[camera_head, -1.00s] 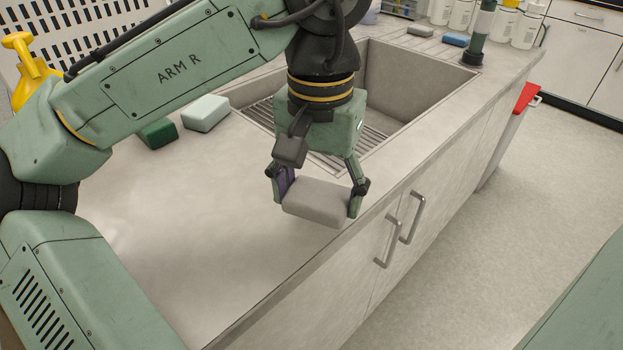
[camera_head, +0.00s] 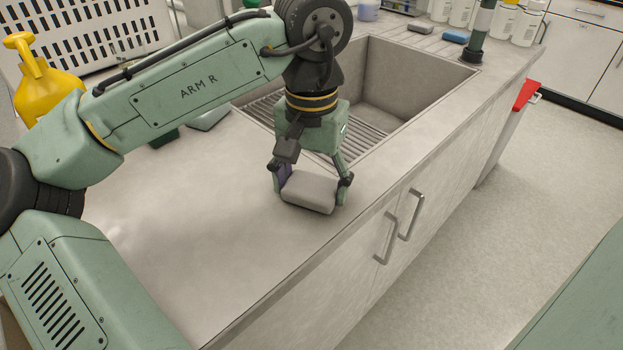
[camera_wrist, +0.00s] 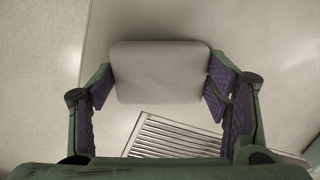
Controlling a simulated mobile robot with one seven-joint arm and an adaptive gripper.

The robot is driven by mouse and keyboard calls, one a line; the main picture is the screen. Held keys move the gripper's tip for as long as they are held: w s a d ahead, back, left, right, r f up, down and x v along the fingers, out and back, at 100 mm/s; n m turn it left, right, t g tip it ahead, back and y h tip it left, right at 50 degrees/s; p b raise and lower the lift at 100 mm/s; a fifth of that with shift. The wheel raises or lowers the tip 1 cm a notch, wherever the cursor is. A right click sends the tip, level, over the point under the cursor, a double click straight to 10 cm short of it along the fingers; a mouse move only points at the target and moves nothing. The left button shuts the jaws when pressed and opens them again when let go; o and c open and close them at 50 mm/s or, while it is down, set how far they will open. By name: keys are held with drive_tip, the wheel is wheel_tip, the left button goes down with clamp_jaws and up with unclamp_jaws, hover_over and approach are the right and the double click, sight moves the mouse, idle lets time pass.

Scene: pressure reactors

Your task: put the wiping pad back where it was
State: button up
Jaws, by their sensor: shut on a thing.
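The wiping pad (camera_head: 309,191) is a light grey block with rounded edges. My gripper (camera_head: 311,183) is shut on it, with one finger on each side, near the front edge of the counter beside the sink. In the wrist view the pad (camera_wrist: 160,72) sits level between the purple-lined fingers of my gripper (camera_wrist: 160,90). I cannot tell whether the pad's underside touches the counter or is just above it.
The sink (camera_head: 405,88) with its slatted drain rack lies just behind my gripper. A green block (camera_head: 165,138) and a pale green block (camera_head: 208,118) are partly hidden behind my arm. A grey block (camera_head: 420,27) and a blue block (camera_head: 455,37) lie behind the sink. The left counter (camera_head: 200,240) is clear.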

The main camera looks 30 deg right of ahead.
sight(312, 186)
drive_tip(key=o, duration=1)
drive_tip(key=shift+f, duration=0.1)
wheel_tip(312, 186, up, 12)
drive_tip(key=shift+r+p, duration=0.2)
drive_tip(key=shift+p, duration=0.15)
drive_tip(key=shift+s, duration=0.1)
